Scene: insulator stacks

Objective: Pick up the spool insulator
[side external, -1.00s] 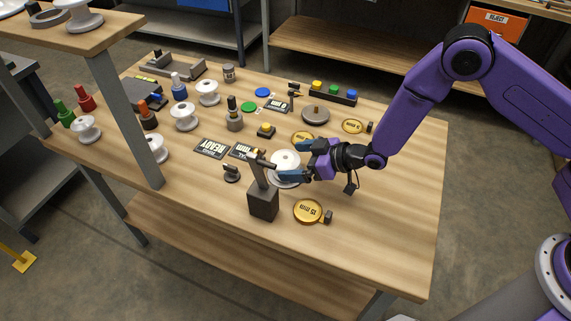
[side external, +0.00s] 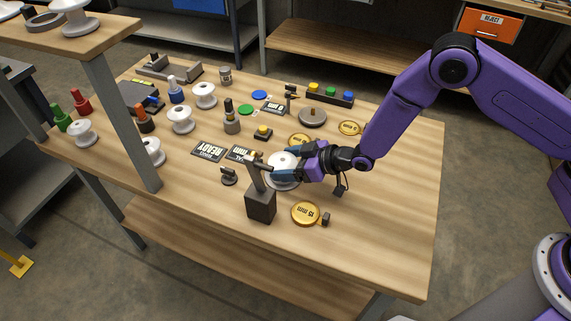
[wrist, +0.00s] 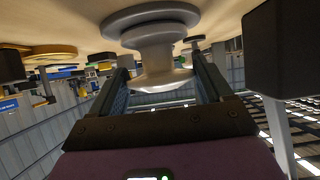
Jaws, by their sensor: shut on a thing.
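A white spool insulator (side external: 279,159) stands upright on the table, right of the middle. My gripper (side external: 285,164) comes at it from the right, low over the table, with its blue fingers shut on the spool's sides. The fingers partly hide the spool in the side view.
A dark block with an upright post (side external: 260,203) stands close in front of the spool. A gold 15 mm disc (side external: 306,213) lies to its right. Several other white spools, one of them here (side external: 180,120), stand at left. A grey table post (side external: 122,122) rises at left. The table's right front is clear.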

